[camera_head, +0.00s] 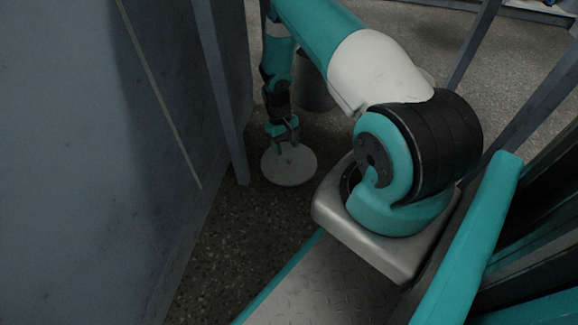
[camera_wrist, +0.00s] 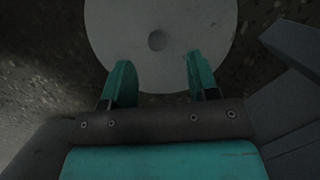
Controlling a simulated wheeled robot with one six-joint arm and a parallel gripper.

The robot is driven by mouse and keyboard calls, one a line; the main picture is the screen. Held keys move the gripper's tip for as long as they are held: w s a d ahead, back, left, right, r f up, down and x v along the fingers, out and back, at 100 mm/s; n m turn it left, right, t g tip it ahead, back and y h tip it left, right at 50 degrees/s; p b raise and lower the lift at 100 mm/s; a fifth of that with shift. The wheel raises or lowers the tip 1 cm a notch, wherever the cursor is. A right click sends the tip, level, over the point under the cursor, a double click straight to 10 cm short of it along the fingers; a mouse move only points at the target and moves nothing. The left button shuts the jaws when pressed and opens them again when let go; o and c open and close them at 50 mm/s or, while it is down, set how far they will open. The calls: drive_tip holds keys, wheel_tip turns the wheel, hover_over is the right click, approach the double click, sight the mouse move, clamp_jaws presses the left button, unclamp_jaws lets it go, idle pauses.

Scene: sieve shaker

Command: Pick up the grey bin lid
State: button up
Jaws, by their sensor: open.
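The grey bin lid (camera_head: 289,169) is a round, flat disc lying on the dark speckled floor. In the wrist view the lid (camera_wrist: 160,70) fills the upper middle, with a small round knob (camera_wrist: 157,41) at its centre. My gripper (camera_head: 287,140) points down just above the lid in the head view. In the wrist view its two teal fingers (camera_wrist: 155,78) are apart with nothing between them, and the knob shows just beyond their tips. I cannot tell the exact height of the fingertips over the lid.
A grey wall or panel (camera_head: 100,150) stands close on the left, with a metal post (camera_head: 222,95) near the lid. A grey bin (camera_head: 315,93) stands behind my arm, partly hidden. Speckled floor is free in front of the lid.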

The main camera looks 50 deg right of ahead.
sight(289, 158)
drive_tip(key=b+x, duration=0.3)
drive_tip(key=x, duration=0.1)
drive_tip(key=shift+s+f+b, duration=0.25)
drive_tip(key=shift+s+b, duration=0.05)
drive_tip(key=shift+b, duration=0.05)
drive_tip(key=shift+r, duration=0.1)
clamp_jaws()
